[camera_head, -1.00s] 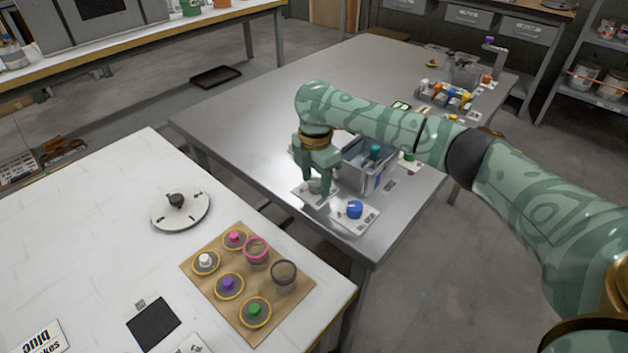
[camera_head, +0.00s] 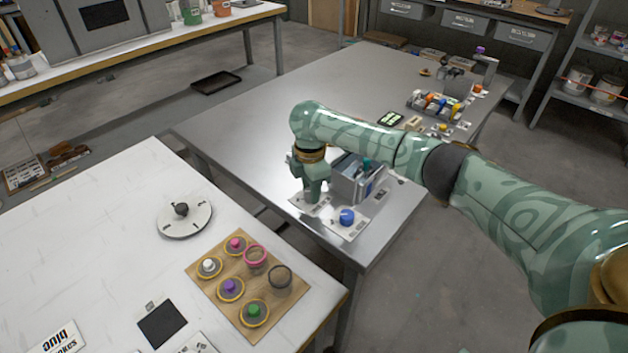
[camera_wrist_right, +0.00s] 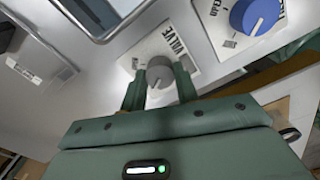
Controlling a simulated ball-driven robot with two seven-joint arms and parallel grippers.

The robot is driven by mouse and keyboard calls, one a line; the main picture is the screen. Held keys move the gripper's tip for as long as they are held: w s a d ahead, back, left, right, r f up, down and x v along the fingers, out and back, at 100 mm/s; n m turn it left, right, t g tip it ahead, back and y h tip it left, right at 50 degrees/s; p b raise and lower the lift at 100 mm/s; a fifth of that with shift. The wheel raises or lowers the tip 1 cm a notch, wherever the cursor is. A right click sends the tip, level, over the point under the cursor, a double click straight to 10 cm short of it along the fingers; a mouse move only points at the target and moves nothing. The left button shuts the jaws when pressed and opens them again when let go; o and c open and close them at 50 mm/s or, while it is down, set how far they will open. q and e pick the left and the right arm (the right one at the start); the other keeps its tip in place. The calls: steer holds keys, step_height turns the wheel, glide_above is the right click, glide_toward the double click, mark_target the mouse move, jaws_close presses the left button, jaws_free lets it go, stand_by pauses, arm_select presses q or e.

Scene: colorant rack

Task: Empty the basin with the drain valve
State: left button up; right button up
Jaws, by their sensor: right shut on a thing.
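A grey metal basin (camera_head: 347,188) stands near the front edge of the steel table, partly hidden behind my right arm. Its rim (camera_wrist_right: 118,32) shows at the top of the right wrist view. My right gripper (camera_head: 313,200) points down in front of the basin. In the right wrist view its fingers (camera_wrist_right: 160,88) are shut around a round grey knob (camera_wrist_right: 159,71) on a white plate (camera_wrist_right: 184,43) marked "VALVE". A blue knob (camera_head: 347,215) sits on a neighbouring plate to the right; it also shows in the right wrist view (camera_wrist_right: 254,14). My left gripper is not in view.
A rack of colourful bottles (camera_head: 437,103) stands farther along the steel table (camera_head: 270,120). The steel table's left half is clear.

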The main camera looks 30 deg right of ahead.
steer(key=m+p, duration=0.2)
steer(key=p, duration=0.1)
steer(key=shift+a+r+m+p, duration=0.1)
steer(key=shift+r+m+p, duration=0.2)
steer(key=shift+m, duration=0.1)
steer(key=shift+f+m+p, duration=0.1)
steer(key=shift+m+p, duration=0.55)
steer(key=shift+m, duration=0.25)
steer(key=m+p, duration=0.1)
steer(key=m, duration=0.1)
steer(key=shift+f+m, duration=0.1)
steer(key=shift+m, duration=0.3)
steer(key=m+p, duration=0.1)
steer(key=m, duration=0.2)
steer(key=shift+f+m, duration=0.1)
steer(key=shift+m, duration=0.2)
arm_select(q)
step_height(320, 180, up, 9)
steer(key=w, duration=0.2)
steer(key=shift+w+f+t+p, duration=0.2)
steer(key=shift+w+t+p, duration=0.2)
arm_select(e)
steer(key=shift+m, duration=2.1)
steer(key=shift+w, duration=0.1)
steer(key=o, duration=1)
steer(key=shift+c, duration=0.2)
